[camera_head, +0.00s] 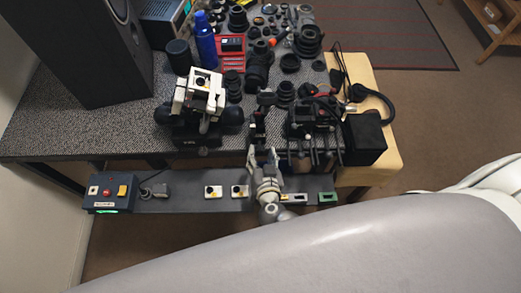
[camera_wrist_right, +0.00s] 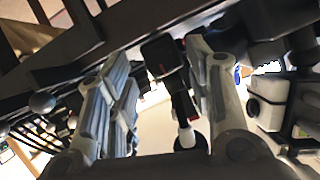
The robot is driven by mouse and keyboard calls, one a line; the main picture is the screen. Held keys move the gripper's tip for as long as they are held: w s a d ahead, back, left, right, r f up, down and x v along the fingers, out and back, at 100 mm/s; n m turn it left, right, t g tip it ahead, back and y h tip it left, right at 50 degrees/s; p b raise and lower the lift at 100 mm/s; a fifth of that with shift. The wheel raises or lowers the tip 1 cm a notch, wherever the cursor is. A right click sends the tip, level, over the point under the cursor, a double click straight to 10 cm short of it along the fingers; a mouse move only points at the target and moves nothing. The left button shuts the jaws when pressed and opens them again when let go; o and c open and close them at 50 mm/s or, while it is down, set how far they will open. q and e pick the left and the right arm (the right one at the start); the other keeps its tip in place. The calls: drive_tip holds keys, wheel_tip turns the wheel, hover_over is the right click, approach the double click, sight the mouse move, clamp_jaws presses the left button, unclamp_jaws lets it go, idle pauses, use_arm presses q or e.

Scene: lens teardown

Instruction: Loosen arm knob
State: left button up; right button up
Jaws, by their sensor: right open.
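My right gripper (camera_head: 263,153) is open at the front edge of the table, its fingers pointing away from me. A narrow dark stand part (camera_head: 258,125) rises just beyond its fingertips. In the right wrist view the open fingers of my right gripper (camera_wrist_right: 160,75) stand on either side of a black block (camera_wrist_right: 160,58). A dark rod with a pale tip (camera_wrist_right: 187,138) lies near the right finger. I see a gap between the block and the left finger; contact on the right is unclear. I cannot tell which part is the arm knob. My left gripper is not seen.
A white and black device (camera_head: 198,95) stands left of my gripper, and a dark rack of tools (camera_head: 315,125) stands close on its right. Lens parts crowd the back. A lower shelf (camera_head: 170,204) holds a control box (camera_head: 108,193) and small blocks. Open floor lies right.

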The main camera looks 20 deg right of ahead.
drive_tip(key=shift+x, duration=1)
drive_tip(key=shift+c, duration=0.5)
drive_tip(key=c, duration=0.9)
